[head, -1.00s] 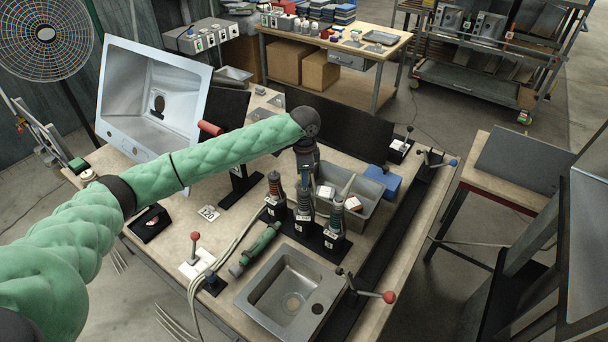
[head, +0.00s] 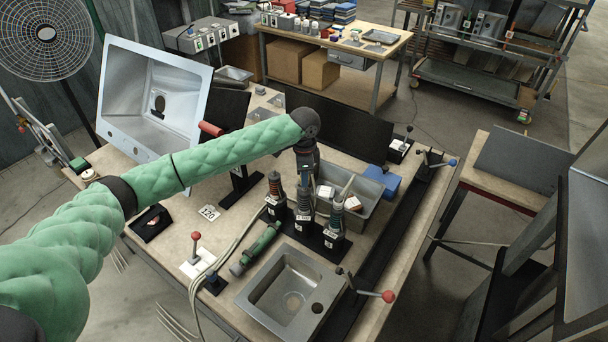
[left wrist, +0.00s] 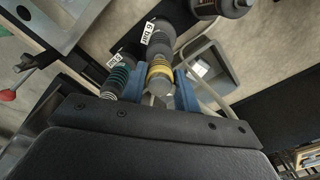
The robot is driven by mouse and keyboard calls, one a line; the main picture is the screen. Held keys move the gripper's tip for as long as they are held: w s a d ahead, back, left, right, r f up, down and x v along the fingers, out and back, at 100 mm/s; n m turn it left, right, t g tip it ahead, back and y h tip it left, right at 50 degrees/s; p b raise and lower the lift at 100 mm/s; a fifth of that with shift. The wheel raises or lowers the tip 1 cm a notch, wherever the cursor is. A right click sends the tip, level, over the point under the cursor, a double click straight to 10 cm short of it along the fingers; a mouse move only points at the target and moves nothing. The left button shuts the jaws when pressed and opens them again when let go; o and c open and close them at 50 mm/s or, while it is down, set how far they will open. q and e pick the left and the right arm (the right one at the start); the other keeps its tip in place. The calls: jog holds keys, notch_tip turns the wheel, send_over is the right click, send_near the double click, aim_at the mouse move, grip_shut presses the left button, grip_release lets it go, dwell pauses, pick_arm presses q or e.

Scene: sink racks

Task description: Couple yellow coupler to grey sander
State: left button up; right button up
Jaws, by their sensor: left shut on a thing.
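My left gripper (head: 305,172) points down over the middle of a row of upright couplers on black holders. Its blue fingers are shut around the yellow-banded coupler (left wrist: 160,71), which is labelled "6 bar" in the left wrist view. That coupler's holder is the middle one (head: 304,229); I cannot tell whether it is lifted. A teal-ringed coupler (left wrist: 115,80) stands beside it. I cannot pick out the grey sander for certain; a green and grey tool (head: 256,249) lies on the table left of the holders. My right gripper is not in view.
A grey bin (head: 374,217) stands close behind. A small sink (head: 254,292) and a red-knobbed lever (head: 388,296) are in front. Pale hoses (head: 231,245) run at the left.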

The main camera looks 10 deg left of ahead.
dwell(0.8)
pick_arm(q)
jog(key=shift+f, duration=0.7)
jog(key=shift+f, duration=0.8)
jog(key=o, duration=1)
